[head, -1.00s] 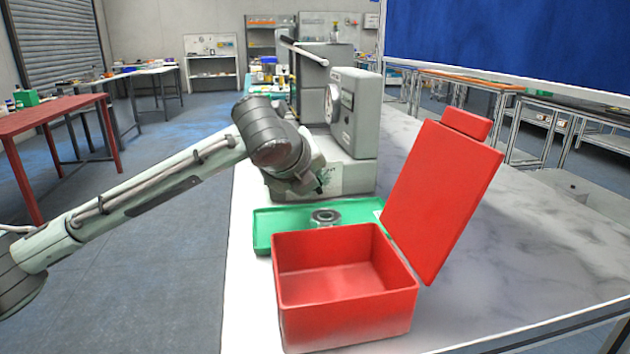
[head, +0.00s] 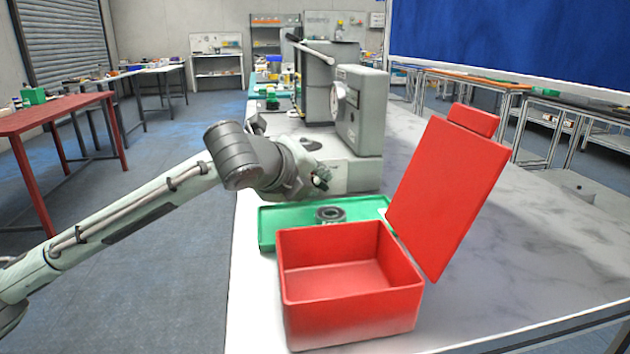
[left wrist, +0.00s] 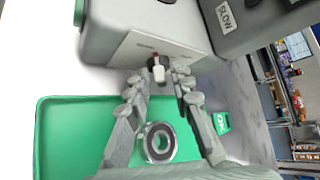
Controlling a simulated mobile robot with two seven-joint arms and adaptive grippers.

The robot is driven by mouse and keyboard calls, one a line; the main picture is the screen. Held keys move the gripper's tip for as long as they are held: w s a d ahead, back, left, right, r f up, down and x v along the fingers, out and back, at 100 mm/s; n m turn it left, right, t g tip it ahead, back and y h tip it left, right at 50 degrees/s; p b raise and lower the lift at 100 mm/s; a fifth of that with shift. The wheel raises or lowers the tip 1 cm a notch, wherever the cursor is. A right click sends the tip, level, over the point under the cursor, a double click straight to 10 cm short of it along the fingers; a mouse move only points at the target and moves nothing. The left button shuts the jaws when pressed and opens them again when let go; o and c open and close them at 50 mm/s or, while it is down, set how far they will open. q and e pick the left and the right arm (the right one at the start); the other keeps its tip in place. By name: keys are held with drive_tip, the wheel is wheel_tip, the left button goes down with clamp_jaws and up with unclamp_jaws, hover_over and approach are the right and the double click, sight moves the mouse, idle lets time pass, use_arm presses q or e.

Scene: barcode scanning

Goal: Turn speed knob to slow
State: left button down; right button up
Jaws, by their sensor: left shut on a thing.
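The speed knob (left wrist: 156,63), small and dark with a white part and a red mark above it, is on the pale front panel of the grey machine (head: 352,172) in the left wrist view. My left gripper (left wrist: 157,78) is shut on the knob, with one finger on each side of it. In the head view my left gripper (head: 318,180) is at the machine's low base, and its fingers hide the knob. My right gripper is not in view.
A green tray (head: 280,224) with a metal ring bearing (head: 330,215) lies in front of the machine. It lies below my gripper in the left wrist view. An open red box (head: 350,326) with its lid raised stands nearer. The table on the right is clear.

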use_arm(q)
drive_tip(key=c, duration=1.6)
unclamp_jaws()
drive_tip(key=v, duration=1.2)
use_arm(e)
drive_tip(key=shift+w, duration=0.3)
